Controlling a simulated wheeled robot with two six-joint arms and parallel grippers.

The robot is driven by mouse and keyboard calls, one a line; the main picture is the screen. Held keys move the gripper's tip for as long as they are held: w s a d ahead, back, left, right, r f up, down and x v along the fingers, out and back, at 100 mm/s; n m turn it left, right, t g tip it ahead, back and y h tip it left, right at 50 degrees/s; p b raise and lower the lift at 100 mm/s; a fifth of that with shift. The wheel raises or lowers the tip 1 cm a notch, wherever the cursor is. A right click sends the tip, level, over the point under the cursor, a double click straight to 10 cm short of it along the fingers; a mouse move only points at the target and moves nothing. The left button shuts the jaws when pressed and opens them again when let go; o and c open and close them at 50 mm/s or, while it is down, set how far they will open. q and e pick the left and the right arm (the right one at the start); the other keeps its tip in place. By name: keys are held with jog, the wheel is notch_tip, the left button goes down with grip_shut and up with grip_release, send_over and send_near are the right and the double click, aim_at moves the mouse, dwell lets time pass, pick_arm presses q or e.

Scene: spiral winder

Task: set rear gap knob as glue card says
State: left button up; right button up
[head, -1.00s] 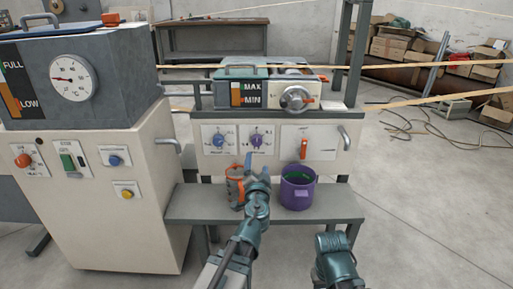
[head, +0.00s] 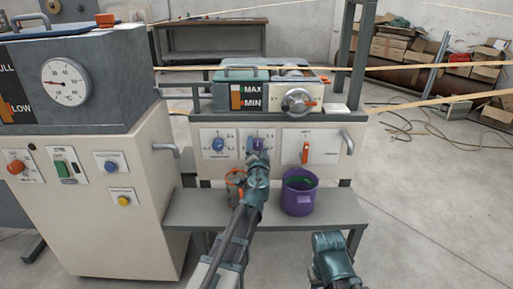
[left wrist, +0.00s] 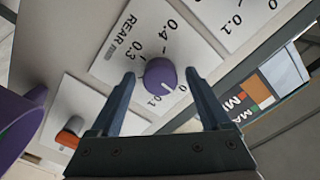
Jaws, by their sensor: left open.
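The rear gap knob is a purple dial on a white plate marked REAR. It shows in the left wrist view (left wrist: 160,74) and, partly covered by my gripper, in the head view. Its white pointer line lies on the low side of the scale, near the 0 and 0.1 marks. My left gripper (head: 258,150) is open in front of it; in the left wrist view its fingers (left wrist: 160,76) stand on either side of the knob. I cannot tell whether they touch it. No glue card can be made out. My right arm shows at the lower right, without a visible gripper.
A blue knob (head: 218,144) sits on the plate to the left and an orange switch (head: 305,152) to the right. A purple pot (head: 298,192) and an orange container (head: 235,183) stand on the grey shelf (head: 190,215) below. A cabinet with a thermometer stands left.

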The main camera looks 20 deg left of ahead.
pick_arm(q)
grip_shut()
dwell(0.4)
jog(key=shift+m, duration=0.3)
jog(key=m, duration=1.1)
dwell(0.5)
grip_release()
jog(key=shift+s, duration=0.1)
